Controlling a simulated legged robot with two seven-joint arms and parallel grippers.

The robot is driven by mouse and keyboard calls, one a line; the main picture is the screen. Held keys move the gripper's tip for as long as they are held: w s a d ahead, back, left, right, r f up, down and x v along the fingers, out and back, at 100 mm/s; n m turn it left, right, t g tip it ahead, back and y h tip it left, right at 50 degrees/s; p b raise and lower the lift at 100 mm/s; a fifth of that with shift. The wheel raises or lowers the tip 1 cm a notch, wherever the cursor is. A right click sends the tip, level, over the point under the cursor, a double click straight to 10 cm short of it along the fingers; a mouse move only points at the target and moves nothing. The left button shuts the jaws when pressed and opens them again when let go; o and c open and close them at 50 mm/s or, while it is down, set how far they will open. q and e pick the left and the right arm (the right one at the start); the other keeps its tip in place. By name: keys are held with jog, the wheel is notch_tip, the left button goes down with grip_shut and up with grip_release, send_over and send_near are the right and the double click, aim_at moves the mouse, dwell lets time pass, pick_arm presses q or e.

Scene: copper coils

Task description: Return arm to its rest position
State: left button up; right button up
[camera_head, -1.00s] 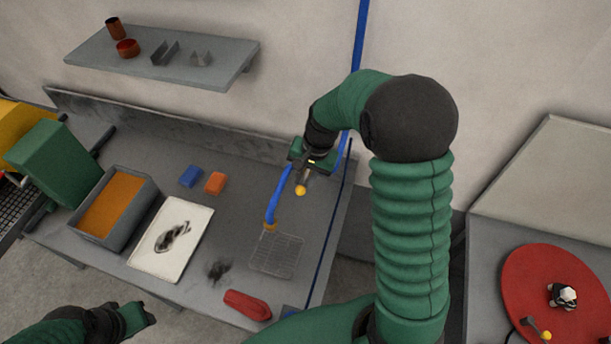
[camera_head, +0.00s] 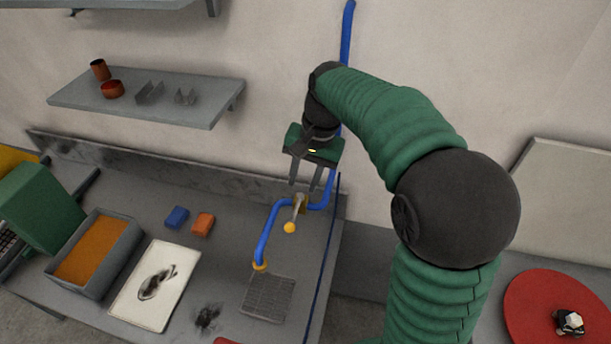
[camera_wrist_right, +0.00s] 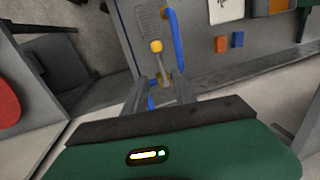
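My right gripper (camera_head: 308,188) hangs fingers-down beside the back wall, above the workbench's (camera_head: 222,262) back right corner. Its fingers stand apart with nothing between them. In the right wrist view the gripper (camera_wrist_right: 160,85) shows the same gap, with the tap's yellow knob beyond the fingertips. In the head view, the tap lever with its yellow knob (camera_head: 290,228) is just below the gripper, apparently apart from it.
A blue pipe (camera_head: 268,232) bends down to an outlet over a drain grate (camera_head: 268,298). A wall shelf (camera_head: 78,97) carries small metal parts. Blue (camera_head: 177,217) and orange (camera_head: 203,224) blocks, a white board (camera_head: 135,308) and a grey bin (camera_head: 127,249) occupy the bench. A red disc (camera_head: 535,305) lies at right.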

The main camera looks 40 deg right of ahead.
jog(key=shift+d+r, duration=0.2)
jog(key=shift+r, duration=0.9)
jog(key=shift+s, duration=0.1)
jog(key=s+a+f+n+b, duration=0.3)
jog(key=a+f+b, duration=0.1)
jog(key=f, duration=0.6)
jog(key=s+a+f+n+h+b, duration=0.1)
jog(key=s+a+f+n+b, duration=0.2)
jog(key=f, duration=0.8)
jog(key=s+a+f+n+b, duration=0.3)
jog(key=a+f+n+b, duration=0.1)
jog(key=f, duration=0.6)
jog(key=shift+s+a+f+t+b, duration=0.25)
jog(key=shift+s+a+t+b, duration=0.2)
jog(key=shift+b, duration=0.4)
jog(key=shift+w, duration=0.1)
